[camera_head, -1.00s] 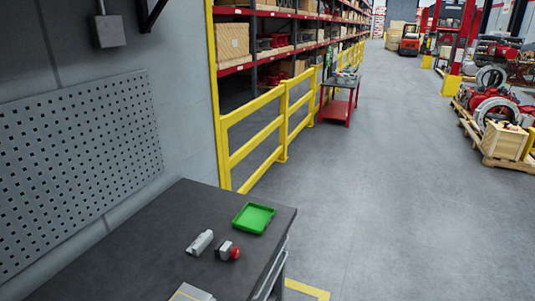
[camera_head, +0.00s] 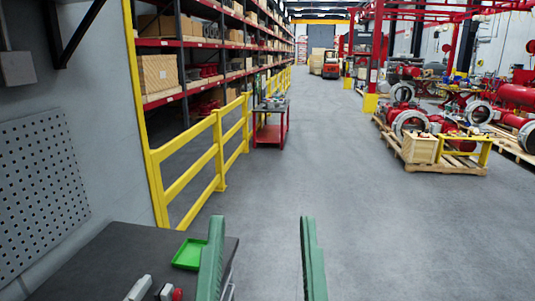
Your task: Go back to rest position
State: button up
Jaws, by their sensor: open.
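My gripper (camera_head: 262,235) shows in the head view at the bottom middle, its two green fingers upright and wide apart. Nothing is between them; only the grey floor shows behind. The left finger covers part of the right edge of the dark workbench (camera_head: 112,250). On the bench, a green tray (camera_head: 187,254) lies just left of that finger. A grey-white part (camera_head: 139,289) and a piece with a red knob (camera_head: 176,294) lie near the bottom edge, partly cut off by the frame.
A grey pegboard (camera_head: 40,195) hangs on the left wall. A yellow guard rail (camera_head: 205,165) runs along the shelving. A red cart (camera_head: 270,125) stands by the rail. Pallets with red valves and a wooden crate (camera_head: 419,148) are at right. The middle floor is clear.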

notch_tip(320, 180, up, 18)
jog(key=s+p, duration=0.1)
jog(key=p, duration=1.5)
jog(key=shift+s+d+t+p, duration=0.25)
jog(key=shift+s+t+p, duration=0.05)
jog(key=shift+s+p, duration=0.1)
notch_tip(320, 180, down, 27)
jog(key=b, duration=2.6)
jog(key=shift+b, duration=0.4)
jog(key=shift+d, duration=0.1)
